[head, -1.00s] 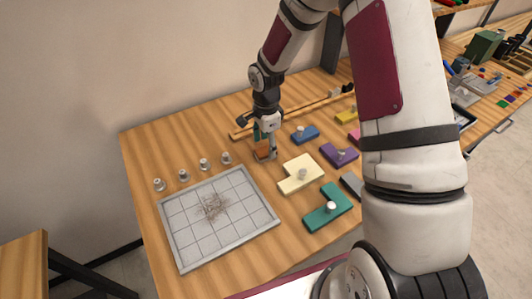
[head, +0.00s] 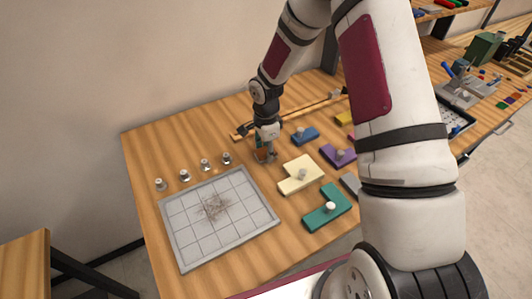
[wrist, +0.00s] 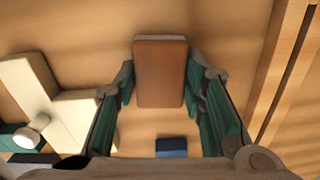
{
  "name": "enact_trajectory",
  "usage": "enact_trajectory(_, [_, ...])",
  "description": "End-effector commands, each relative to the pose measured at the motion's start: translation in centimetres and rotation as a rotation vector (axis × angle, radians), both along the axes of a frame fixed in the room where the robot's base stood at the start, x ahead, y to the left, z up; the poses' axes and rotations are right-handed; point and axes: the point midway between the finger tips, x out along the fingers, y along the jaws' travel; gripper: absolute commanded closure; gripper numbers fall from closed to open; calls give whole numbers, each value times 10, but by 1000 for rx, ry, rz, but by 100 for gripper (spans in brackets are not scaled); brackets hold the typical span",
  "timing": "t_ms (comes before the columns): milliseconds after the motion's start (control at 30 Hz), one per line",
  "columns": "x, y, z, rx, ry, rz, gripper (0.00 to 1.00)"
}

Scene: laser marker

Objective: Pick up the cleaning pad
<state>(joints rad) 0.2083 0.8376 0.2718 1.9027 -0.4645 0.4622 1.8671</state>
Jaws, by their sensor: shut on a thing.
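The cleaning pad (wrist: 160,72) is a brown block with a paler end, seen between my fingers in the wrist view. In the head view the pad (head: 261,155) is a small orange-brown patch, partly hidden by my gripper. My gripper (head: 265,153) points down at the table behind the grey grid board. In the wrist view my gripper (wrist: 160,88) is shut on the pad, with a green-lined finger at each side of it. I cannot tell whether the pad touches the table.
A grey grid board (head: 178,239) with a dark smudge lies at front left. Several metal knobs (head: 185,175) stand behind it. Cream (head: 296,180), teal (head: 325,215), blue (head: 304,135) and purple (head: 337,153) knobbed pieces lie to the right. A wooden strip (head: 300,112) lies behind.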

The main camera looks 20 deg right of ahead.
Motion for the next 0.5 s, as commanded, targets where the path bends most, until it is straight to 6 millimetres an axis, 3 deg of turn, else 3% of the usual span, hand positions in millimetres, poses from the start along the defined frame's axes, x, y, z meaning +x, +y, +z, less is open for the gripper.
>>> enact_trajectory(233, [1,0,15,-2,-2,0,91])
enact_trajectory(500, [2,0,64,-1,-4,-1,91])
